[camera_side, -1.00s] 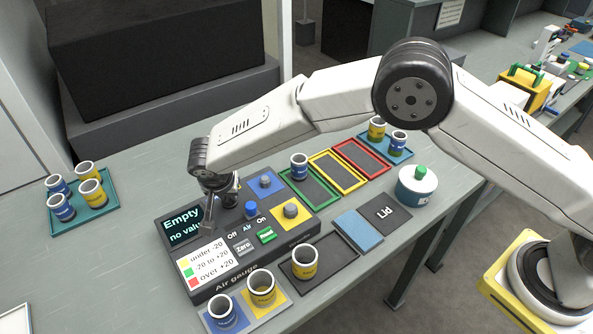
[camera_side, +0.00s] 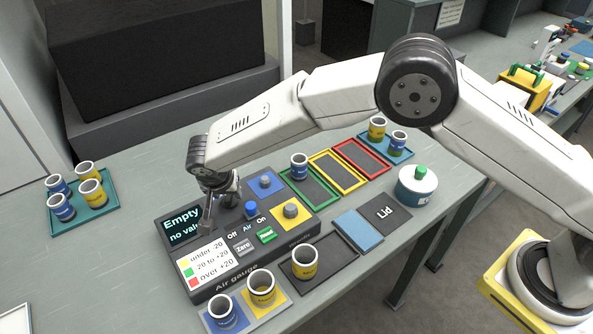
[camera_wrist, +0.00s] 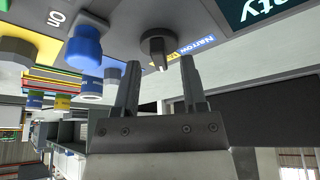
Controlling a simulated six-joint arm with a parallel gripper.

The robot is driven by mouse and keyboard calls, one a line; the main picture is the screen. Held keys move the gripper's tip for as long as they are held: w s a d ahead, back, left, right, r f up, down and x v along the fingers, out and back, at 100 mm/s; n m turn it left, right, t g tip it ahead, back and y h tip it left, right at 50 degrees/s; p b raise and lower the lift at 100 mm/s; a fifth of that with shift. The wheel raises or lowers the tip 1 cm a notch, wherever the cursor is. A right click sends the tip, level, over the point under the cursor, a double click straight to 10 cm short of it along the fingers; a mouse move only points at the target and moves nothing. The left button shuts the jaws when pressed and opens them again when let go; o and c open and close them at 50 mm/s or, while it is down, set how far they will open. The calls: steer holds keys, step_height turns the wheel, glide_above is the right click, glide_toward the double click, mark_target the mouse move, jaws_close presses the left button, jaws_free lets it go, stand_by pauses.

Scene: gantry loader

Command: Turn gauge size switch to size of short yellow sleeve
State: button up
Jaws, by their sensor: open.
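The gauge size switch (camera_wrist: 158,44) is a dark grey knob with a pointer, seen in the wrist view beside a blue "Narrow" label (camera_wrist: 196,46) and a partly covered yellow label (camera_wrist: 171,55). Which label the pointer marks is hard to tell. My gripper (camera_wrist: 160,68) is open and empty, its fingers on either side below the knob; contact is not clear. In the side view my gripper (camera_side: 220,208) is over the air gauge (camera_side: 222,280) and hides the switch. A yellow sleeve (camera_side: 305,263) stands on a dark tray in front; another (camera_side: 262,289) stands on a yellow pad.
The display (camera_side: 182,224) reads "Empty". A blue Air knob (camera_side: 252,210) and a green button (camera_side: 266,235) are close to my gripper. A teal tray (camera_side: 109,214) with several sleeves is at left. Coloured frames and a lidded pot (camera_side: 416,188) are at right.

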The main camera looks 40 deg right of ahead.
steer(key=v, duration=0.7)
stand_by(0.4)
steer(key=s+d+r+n+y, duration=0.15)
steer(key=s+d, duration=0.25)
steer(key=d, duration=0.5)
steer(key=s+d+n+g, duration=0.1)
steer(key=s+d+n, duration=0.1)
steer(key=s+d, duration=0.45)
steer(key=s+d+r+n+y, duration=0.1)
steer(key=s+d+n, duration=0.15)
steer(key=d, duration=0.75)
steer(key=s+d+n, duration=0.1)
steer(key=s+d, duration=0.4)
steer(key=s, duration=0.4)
steer(key=shift+d+f, duration=0.25)
steer(key=shift+f, duration=0.1)
